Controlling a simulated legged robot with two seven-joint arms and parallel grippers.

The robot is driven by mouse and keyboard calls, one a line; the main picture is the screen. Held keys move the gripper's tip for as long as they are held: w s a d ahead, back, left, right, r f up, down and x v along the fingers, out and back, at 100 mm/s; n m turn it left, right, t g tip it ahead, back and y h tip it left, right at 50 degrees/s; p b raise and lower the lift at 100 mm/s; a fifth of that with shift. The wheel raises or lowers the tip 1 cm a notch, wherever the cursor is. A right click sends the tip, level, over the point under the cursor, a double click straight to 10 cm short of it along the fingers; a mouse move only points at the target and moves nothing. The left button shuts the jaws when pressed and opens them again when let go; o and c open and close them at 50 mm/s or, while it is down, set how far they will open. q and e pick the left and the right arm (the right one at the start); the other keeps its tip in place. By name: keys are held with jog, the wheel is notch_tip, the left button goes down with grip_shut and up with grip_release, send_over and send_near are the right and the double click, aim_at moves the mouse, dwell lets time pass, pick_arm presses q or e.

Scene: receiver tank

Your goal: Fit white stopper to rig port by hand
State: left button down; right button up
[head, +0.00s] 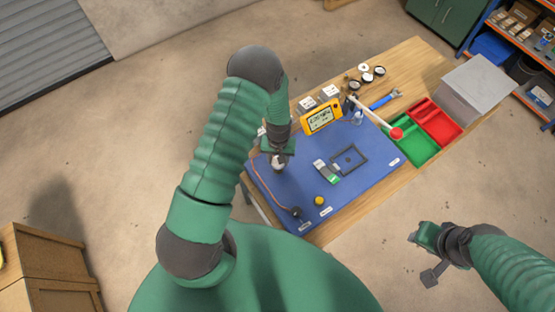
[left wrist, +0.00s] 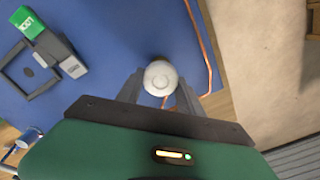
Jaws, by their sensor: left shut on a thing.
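My left gripper (head: 277,158) is shut on a white rounded stopper (head: 277,164) above the left part of the blue mat. In the left wrist view, the stopper (left wrist: 160,77) sits between the two grey fingers, its round top facing the camera. A copper tube (head: 272,187) runs along the mat to a dark round fitting (head: 296,212); part of it is behind the stopper in the wrist view. I cannot tell which part is the rig port. My right gripper (head: 421,240) hangs off the bench at the right; its fingers are unclear.
A grey-and-green block (head: 325,172), a black square frame (head: 350,159) and a yellow knob (head: 319,200) are on the blue mat (head: 375,165). The mat's front right is clear.

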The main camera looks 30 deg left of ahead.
pick_arm(q)
jog(key=m, duration=0.7)
jog(key=shift+w+d, duration=0.1)
jog(key=shift+d, duration=0.05)
jog(key=m, duration=0.7)
jog(key=shift+d+f, duration=0.1)
jog(key=shift+d, duration=0.05)
jog(key=c, duration=1)
grip_release()
jog(key=o, duration=0.3)
